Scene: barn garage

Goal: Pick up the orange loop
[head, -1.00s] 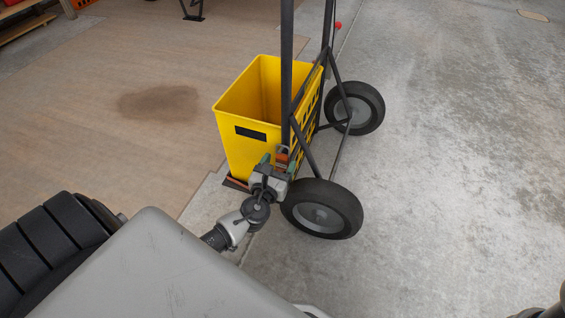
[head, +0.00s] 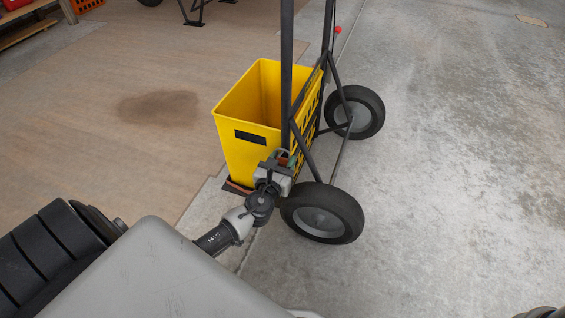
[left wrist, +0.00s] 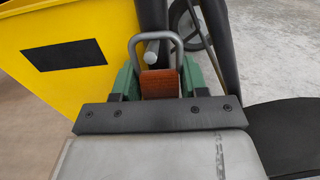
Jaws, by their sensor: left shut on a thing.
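The orange loop (left wrist: 160,83) shows in the left wrist view as a short orange band between green fingers. My left gripper (left wrist: 159,76) is shut on it, one finger on each side. Part of the band is hidden by the gripper body. A grey metal bail (left wrist: 155,38) rises just beyond the band, beside a dark post. In the head view my left gripper (head: 281,157) is at the foot of the dark post, against the near right corner of the yellow bin. The loop is mostly hidden there. My right gripper is not in view.
The yellow bin (head: 245,165) stands on a wheeled dark frame (head: 287,60). The near wheel (head: 322,212) is just right of my gripper; the far wheel (head: 355,112) is behind it. Bare concrete lies open to the right.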

